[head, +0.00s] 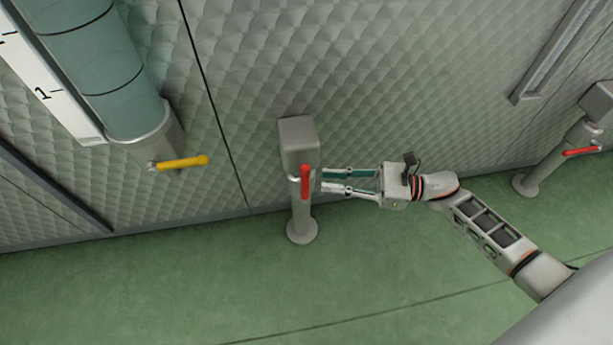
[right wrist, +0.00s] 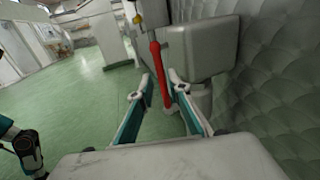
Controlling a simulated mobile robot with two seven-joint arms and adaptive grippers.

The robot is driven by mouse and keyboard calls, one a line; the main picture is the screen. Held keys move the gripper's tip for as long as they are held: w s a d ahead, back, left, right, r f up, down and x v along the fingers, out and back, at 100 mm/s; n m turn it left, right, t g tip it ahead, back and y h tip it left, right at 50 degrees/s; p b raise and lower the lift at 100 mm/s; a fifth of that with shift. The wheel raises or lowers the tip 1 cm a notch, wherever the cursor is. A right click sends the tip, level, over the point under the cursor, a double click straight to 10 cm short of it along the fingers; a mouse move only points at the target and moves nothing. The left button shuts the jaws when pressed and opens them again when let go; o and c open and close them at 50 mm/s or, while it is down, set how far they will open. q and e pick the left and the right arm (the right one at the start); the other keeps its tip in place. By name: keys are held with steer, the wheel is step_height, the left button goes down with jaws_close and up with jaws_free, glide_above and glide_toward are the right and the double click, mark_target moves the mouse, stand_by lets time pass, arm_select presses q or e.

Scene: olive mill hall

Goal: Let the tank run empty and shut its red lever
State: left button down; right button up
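The red lever (head: 305,182) hangs down on the front of a grey valve post (head: 301,215) by the quilted wall. In the right wrist view the red lever (right wrist: 160,75) shows just beyond and between the fingertips. My right gripper (head: 324,180) is open and empty, its fingers pointing left at the lever. A small gap seems to remain; contact cannot be told. At upper left, a teal-green tube (head: 103,68) stands beside a white scale (head: 62,95) marked 1. I cannot make out a liquid level in it. My left gripper is not in view.
A yellow lever (head: 182,162) sticks out below the tube. Another post with a red lever (head: 581,152) stands at the right. The green floor (head: 200,290) in front is clear. The quilted wall (head: 400,90) is close behind the post.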

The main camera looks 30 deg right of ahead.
mark_target(305, 178)
steer(key=x, duration=0.7)
steer(key=shift+r, duration=0.1)
jaws_close()
